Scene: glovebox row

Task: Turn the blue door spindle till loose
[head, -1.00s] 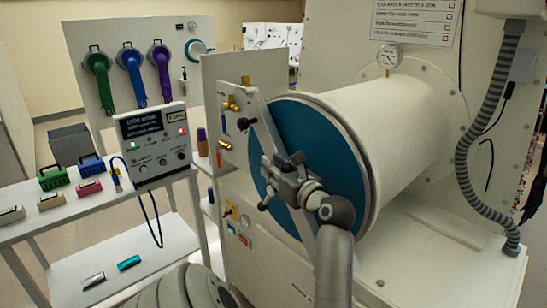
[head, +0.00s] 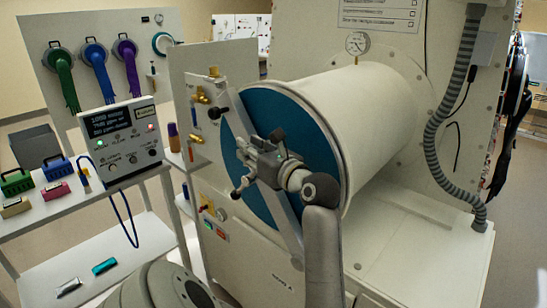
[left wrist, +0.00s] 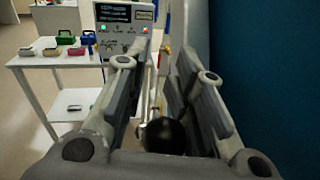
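The round blue door (head: 335,150) closes the end of the white cylinder, and a grey bar (head: 290,232) crosses it diagonally. The spindle is at the middle of the bar, largely hidden behind my left gripper (head: 262,160). A small spindle handle end (head: 236,193) shows at lower left of the gripper. In the left wrist view the fingers of my left gripper (left wrist: 160,90) stand apart, with the blue door (left wrist: 270,70) close on the right. A black round knob (left wrist: 165,136) lies between them, low near the palm; contact cannot be told. My right gripper is out of view.
A white panel with brass valves (head: 200,98) stands just left of the door. A pressure gauge (head: 357,43) sits on the cylinder. A ribbed hose (head: 440,130) hangs at right. A white cart (head: 60,215) with a control box (head: 122,140) and small coloured cases is at left.

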